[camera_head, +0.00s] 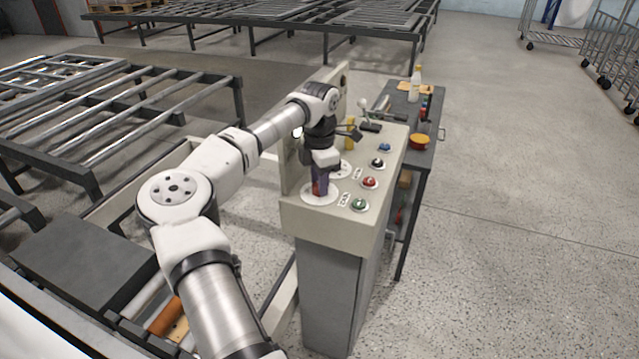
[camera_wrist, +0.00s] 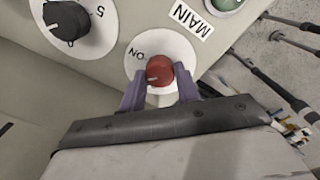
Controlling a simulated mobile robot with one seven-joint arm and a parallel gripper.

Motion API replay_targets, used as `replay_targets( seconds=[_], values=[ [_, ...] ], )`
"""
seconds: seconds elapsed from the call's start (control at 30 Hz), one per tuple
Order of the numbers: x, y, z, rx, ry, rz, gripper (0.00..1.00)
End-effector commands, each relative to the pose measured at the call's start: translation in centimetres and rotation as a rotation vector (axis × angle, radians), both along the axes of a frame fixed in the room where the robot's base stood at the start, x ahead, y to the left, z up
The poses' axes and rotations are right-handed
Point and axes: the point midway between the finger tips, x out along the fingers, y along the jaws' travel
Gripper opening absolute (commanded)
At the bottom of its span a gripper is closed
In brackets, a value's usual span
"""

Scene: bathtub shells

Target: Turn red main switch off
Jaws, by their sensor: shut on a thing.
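The red main switch (camera_wrist: 160,70) is a round red knob on a white dial plate (camera_wrist: 181,49) in the wrist view. "ON" is printed on the plate and "MAIN" on a label (camera_wrist: 190,18) beside it. A pale mark on the knob points to the left in that view, near "ON". My gripper (camera_wrist: 160,86) is shut on the red knob, with one purple finger on each side. In the head view my gripper (camera_head: 320,185) reaches down onto the near end of the control panel (camera_head: 338,222) and mostly hides the knob; part of its white plate (camera_head: 318,199) shows.
Beside the switch sit a green button (camera_head: 358,204), a red button (camera_head: 370,182), a black knob (camera_head: 377,162) and a blue button (camera_head: 384,147). A black dial (camera_wrist: 66,20) is close by. Behind the panel a dark table (camera_head: 432,120) holds a bottle and bowl.

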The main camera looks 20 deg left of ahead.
Motion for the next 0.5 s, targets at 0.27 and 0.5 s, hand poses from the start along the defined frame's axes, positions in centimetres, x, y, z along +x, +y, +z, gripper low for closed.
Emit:
replay_targets(
  seconds=[0.27, 0.5],
  values=[
    [-0.01, 0.06, -0.07, 0.002, -0.001, 0.261, 0.09],
    [-0.02, 0.09, -0.09, 0.003, 0.000, 0.478, 0.09]
  ],
)
